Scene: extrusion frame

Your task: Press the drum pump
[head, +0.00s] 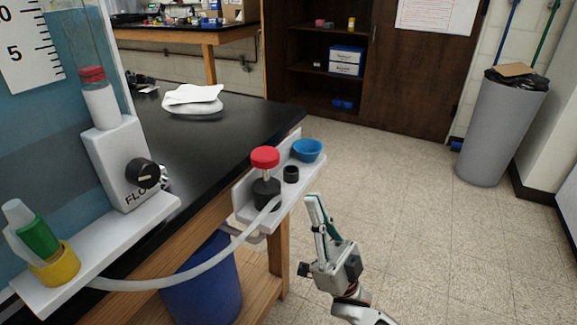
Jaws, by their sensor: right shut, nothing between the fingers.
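The drum pump (266,178) stands upright on a white bracket shelf (242,203) at the edge of the black-topped bench. It has a red knob on top, a thin metal stem and a black body. A pale hose (215,262) runs from it down to the left. My right gripper (315,203) is below and to the right of the pump, apart from the red knob, with its fingers pointing up. It is shut and empty. My left gripper is not in view.
A blue bowl (307,150) and a small black cap (291,174) sit on the bracket beside the pump. A blue drum (203,290) stands under the bench. A flow panel (125,165) is at left. Open tiled floor lies right, with a grey bin (497,130) beyond.

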